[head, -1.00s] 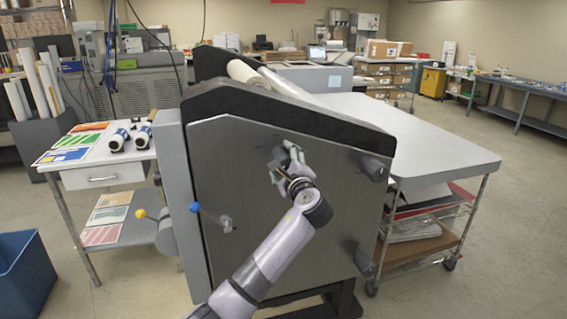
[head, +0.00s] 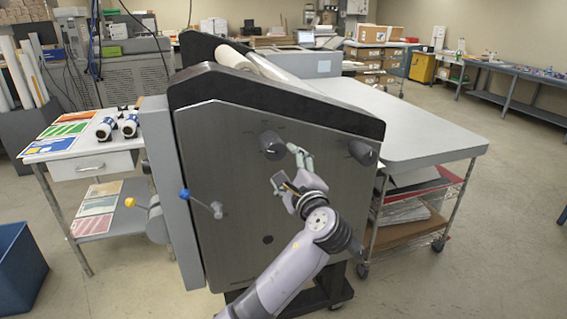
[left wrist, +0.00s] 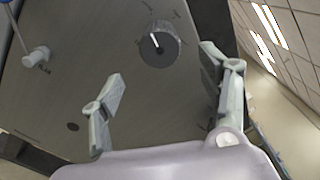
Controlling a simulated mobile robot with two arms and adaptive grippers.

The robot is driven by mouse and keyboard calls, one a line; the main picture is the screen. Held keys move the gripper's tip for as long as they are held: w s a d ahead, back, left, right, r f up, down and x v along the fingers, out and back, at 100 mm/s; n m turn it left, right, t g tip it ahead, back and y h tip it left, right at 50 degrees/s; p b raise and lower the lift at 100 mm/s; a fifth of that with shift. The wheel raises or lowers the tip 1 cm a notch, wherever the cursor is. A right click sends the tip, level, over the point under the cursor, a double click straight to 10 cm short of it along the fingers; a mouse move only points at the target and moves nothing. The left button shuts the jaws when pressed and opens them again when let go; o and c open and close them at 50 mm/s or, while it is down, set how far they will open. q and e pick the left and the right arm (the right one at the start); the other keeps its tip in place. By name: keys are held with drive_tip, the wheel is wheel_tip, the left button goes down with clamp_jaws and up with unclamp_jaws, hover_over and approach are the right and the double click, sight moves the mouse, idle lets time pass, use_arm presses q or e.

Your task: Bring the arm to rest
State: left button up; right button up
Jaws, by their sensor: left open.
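My left gripper (head: 287,166) is open and empty in front of the laminator's grey side panel (head: 225,150). A dark round knob (head: 272,146) sits on the panel just up and left of the fingers. In the left wrist view the two fingers (left wrist: 162,75) stand wide apart, with the knob (left wrist: 160,44) and its white pointer mark beyond them, clear of both. My left arm reaches up from the bottom of the head view. My right gripper is not in view.
A second knob (head: 363,152) is at the panel's upper right. A flat grey table (head: 430,140) adjoins the machine at right. Open floor lies at the right front.

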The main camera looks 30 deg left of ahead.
use_arm(q)
drive_tip(key=shift+f, duration=0.1)
idle(0.4)
